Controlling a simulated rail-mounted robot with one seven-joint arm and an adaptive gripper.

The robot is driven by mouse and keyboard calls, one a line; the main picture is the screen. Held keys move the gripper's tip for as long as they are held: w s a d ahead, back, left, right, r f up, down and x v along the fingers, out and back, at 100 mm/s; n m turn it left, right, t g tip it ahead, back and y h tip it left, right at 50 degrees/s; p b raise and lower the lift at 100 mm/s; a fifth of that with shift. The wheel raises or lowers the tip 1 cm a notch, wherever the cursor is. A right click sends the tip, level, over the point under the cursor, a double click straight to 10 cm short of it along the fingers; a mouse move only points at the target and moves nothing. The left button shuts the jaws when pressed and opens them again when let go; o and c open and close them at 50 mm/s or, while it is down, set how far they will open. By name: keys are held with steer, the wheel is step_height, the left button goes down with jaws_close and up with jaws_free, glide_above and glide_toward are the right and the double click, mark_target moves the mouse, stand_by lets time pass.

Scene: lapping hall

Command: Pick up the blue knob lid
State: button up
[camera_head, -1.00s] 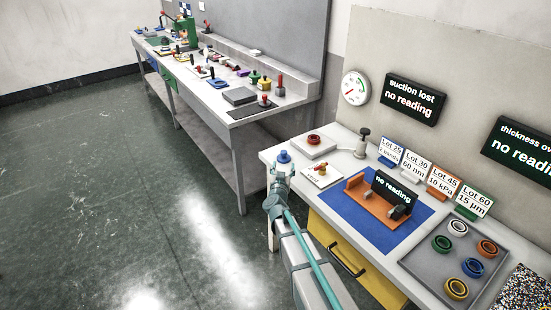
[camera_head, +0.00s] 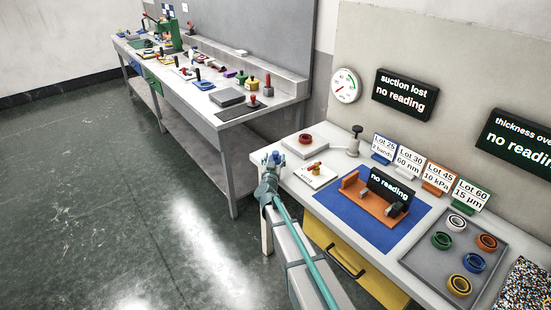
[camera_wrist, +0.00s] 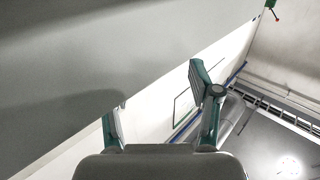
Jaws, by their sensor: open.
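The blue knob lid (camera_head: 276,156) is at the left end of the near bench in the head view. Only a small blue part shows, because my gripper overlaps it. My gripper (camera_head: 268,163) is at the bench's left corner, its fingertips at the lid in the picture. Whether they are around the knob or only in front of it, I cannot tell. In the wrist view my gripper (camera_wrist: 152,98) has its two fingers spread apart with nothing seen between them. The lid cannot be made out in that view.
Close by stand a white plate with a red ring (camera_head: 305,139) and a small card with a red-and-yellow piece (camera_head: 315,171). An orange stand (camera_head: 372,201) is on a blue mat (camera_head: 340,217). A grey tray (camera_head: 430,262) holds several rings. Floor is clear at left.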

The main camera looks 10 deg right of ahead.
mark_target(275, 155)
steer(key=x, duration=0.4)
steer(key=shift+w+p, duration=0.15)
steer(key=shift+p, duration=0.25)
jaws_close()
